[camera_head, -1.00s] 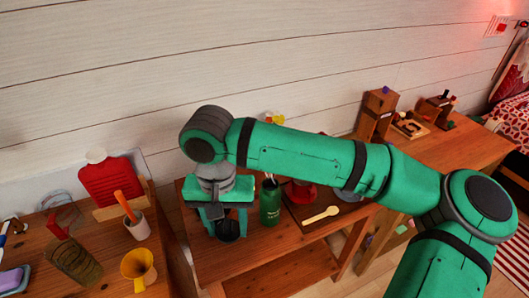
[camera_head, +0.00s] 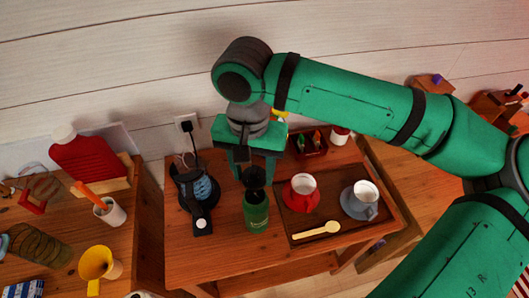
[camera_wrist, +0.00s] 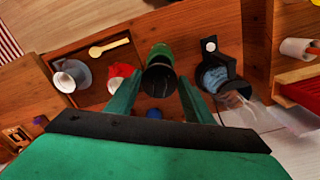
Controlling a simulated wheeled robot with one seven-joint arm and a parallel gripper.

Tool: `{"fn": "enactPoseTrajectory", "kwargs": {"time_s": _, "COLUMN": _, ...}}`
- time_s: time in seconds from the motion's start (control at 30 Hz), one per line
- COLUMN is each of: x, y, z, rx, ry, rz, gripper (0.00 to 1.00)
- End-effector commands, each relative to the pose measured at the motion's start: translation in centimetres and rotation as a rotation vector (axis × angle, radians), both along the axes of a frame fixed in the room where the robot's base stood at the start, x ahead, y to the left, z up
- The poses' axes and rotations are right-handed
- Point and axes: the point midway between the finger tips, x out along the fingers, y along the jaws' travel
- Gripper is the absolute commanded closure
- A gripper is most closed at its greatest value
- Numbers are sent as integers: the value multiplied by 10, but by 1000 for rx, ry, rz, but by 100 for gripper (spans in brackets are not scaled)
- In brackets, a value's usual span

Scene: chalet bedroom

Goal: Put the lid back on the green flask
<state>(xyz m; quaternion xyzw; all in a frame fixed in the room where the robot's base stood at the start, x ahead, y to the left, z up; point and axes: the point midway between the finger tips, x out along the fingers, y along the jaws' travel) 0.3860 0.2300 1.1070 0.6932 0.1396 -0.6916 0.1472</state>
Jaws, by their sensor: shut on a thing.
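The green flask (camera_head: 256,214) stands upright on the wooden table, left of the tray; it also shows in the wrist view (camera_wrist: 160,50). My gripper (camera_head: 254,175) points down over the flask, its two fingers on either side of a black lid (camera_head: 254,178). In the wrist view the dark round lid (camera_wrist: 159,82) sits between the fingertips and overlaps the flask's top. The lid hides the flask's mouth. I cannot tell whether the lid touches the rim or hangs just above it.
A black and blue kettle (camera_head: 199,190) stands close left of the flask. On the right, a brown tray (camera_head: 345,239) holds a red cup (camera_head: 300,193), a grey cup (camera_head: 360,200) and a wooden spoon (camera_head: 318,232).

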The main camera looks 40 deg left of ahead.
Motion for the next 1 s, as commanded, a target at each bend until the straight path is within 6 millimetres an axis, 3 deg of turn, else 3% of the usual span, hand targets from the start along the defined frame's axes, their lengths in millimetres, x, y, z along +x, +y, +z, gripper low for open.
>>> {"fn": "enactPoseTrajectory", "kwargs": {"time_s": 0.7, "x": -3, "y": 4, "z": -50, "rx": 0, "ry": 2, "rz": 12, "gripper": 74}}
{"fn": "enactPoseTrajectory", "kwargs": {"time_s": 1.0, "x": -3, "y": 4, "z": -63, "rx": 0, "ry": 0, "rz": 12, "gripper": 74}}
